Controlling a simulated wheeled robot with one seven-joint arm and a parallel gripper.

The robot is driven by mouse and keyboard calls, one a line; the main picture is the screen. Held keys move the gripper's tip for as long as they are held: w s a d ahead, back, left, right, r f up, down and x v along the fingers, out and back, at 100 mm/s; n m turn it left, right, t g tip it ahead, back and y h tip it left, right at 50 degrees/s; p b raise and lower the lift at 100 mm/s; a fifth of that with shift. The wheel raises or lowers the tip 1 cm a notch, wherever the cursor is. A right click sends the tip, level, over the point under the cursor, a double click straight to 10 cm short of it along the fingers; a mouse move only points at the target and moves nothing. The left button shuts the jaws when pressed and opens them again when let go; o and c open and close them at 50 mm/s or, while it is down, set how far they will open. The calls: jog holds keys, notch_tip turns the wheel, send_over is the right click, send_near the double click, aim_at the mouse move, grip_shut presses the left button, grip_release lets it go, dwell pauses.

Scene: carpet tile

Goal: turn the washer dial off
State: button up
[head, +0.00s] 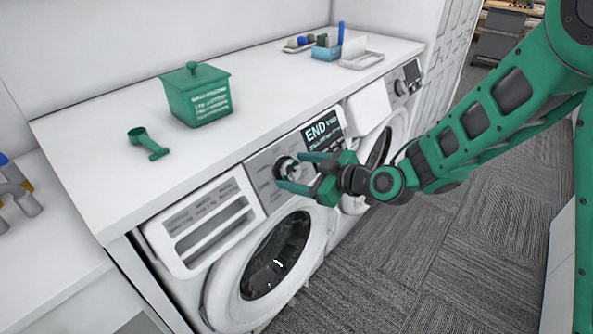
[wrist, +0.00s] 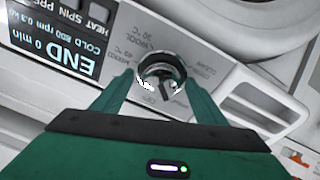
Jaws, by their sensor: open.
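The washer dial (head: 287,168) is a round silver knob on the front panel of the near washer (head: 268,252). In the wrist view the dial (wrist: 162,68) sits between and just beyond the fingertips, with printed labels around it. A dark mark shows on its face, but I cannot tell its setting. My green gripper (head: 292,172) is open, its two fingers on either side of the dial. I cannot tell whether they touch it. The display (head: 322,129) beside the dial reads END; it also shows in the wrist view (wrist: 62,50) upside down.
A white counter (head: 245,115) overhangs the washer panel. On it stand a green box (head: 196,95), a green scoop (head: 148,144) and a blue holder (head: 326,50). A second machine (head: 386,135) stands to the right. The carpet floor in front is clear.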

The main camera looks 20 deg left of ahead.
jog(key=shift+a, duration=0.1)
jog(key=c, duration=1)
jog(key=shift+w, duration=0.15)
jog(key=shift+c, duration=0.2)
